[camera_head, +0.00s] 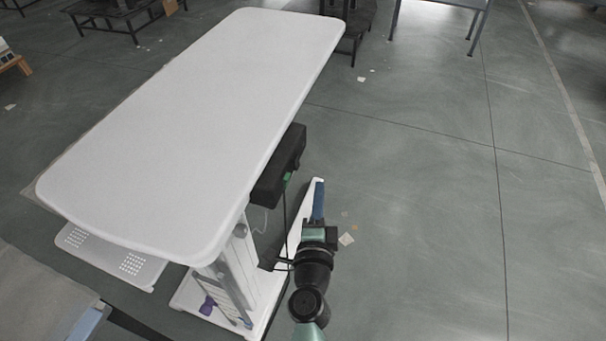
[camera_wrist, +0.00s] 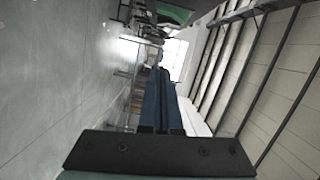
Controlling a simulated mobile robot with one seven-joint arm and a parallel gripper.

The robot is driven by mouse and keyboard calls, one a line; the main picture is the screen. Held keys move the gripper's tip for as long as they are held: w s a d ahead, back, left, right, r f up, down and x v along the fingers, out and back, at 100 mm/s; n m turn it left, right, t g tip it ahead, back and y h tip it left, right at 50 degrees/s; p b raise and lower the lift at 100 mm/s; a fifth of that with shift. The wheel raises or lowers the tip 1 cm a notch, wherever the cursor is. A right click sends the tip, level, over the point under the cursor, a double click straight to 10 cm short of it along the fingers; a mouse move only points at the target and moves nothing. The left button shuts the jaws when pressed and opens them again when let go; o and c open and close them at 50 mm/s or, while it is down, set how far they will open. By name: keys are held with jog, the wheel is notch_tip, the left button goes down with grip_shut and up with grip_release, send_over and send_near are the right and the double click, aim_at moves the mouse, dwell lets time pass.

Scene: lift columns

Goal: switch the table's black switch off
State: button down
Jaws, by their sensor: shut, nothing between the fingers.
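The white table (camera_head: 200,110) stands at the left of the head view. A black box (camera_head: 282,168) is mounted under its right edge, with a small green part (camera_head: 288,177) at its lower side. I cannot make out a separate black switch or its position. My gripper (camera_head: 318,188) is shut and empty, with blue fingers. It is below and to the right of the box, apart from it in the picture. In the wrist view the closed fingers (camera_wrist: 160,75) point away from the camera, and a green and dark shape (camera_wrist: 174,13) shows at the top.
The table's white column and foot (camera_head: 190,291) are left of my arm, with a purple part (camera_head: 207,305) on them. A cable hangs below the black box. The grey floor (camera_head: 430,220) to the right is mostly clear, with small scraps. Other furniture stands at the back.

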aim_at(297, 162)
jog(key=w+a+b, duration=0.1)
jog(key=w+a, duration=0.2)
jog(key=w, duration=0.2)
jog(key=shift+w+a+f, duration=0.25)
jog(key=shift+w+f, duration=0.15)
jog(key=shift+f, duration=0.05)
